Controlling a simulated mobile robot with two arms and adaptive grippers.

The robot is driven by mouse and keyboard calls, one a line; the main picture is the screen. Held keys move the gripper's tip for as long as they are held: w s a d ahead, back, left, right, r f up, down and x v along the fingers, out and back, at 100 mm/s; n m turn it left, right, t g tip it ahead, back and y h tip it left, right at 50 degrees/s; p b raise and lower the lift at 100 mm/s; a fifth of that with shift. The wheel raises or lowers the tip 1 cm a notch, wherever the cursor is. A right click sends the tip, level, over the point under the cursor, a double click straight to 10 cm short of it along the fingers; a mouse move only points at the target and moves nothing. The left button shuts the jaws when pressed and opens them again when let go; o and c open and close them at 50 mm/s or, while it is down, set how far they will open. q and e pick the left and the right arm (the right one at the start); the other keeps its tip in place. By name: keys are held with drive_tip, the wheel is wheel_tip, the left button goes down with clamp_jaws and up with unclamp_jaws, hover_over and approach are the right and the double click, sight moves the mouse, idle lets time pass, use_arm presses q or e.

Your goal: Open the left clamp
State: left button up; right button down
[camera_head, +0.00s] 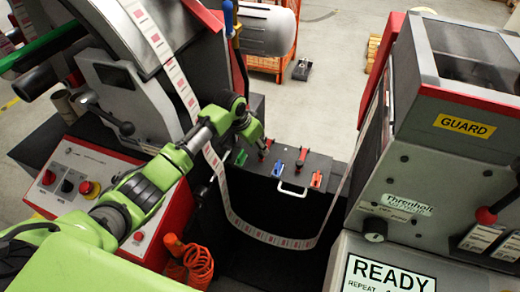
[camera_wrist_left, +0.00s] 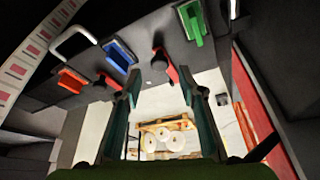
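The dark splice plate (camera_head: 325,165) holds two red-handled clamps. The left clamp (camera_head: 266,147) stands at its back edge, beside a green lever piece (camera_head: 240,157). The right red clamp (camera_head: 302,157) is further right. In the left wrist view the left clamp (camera_wrist_left: 163,65) shows its red handle and dark knob just beyond the fingertips. My left gripper (camera_head: 252,132) is close to the left clamp, its tips partly hidden in the head view. In the left wrist view its fingers (camera_wrist_left: 163,85) are apart, with nothing between them. My right gripper is in neither view.
A blue lever piece (camera_head: 278,169) and a white handle (camera_head: 290,190) are on the plate. The label web (camera_head: 240,222) loops down beside my left arm. The guarded machine (camera_head: 430,150) stands at right. An orange coiled hose (camera_head: 197,263) hangs below my arm.

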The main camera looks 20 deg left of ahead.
sight(260, 154)
use_arm(q)
drive_tip(key=shift+x, duration=2.15)
clamp_jaws()
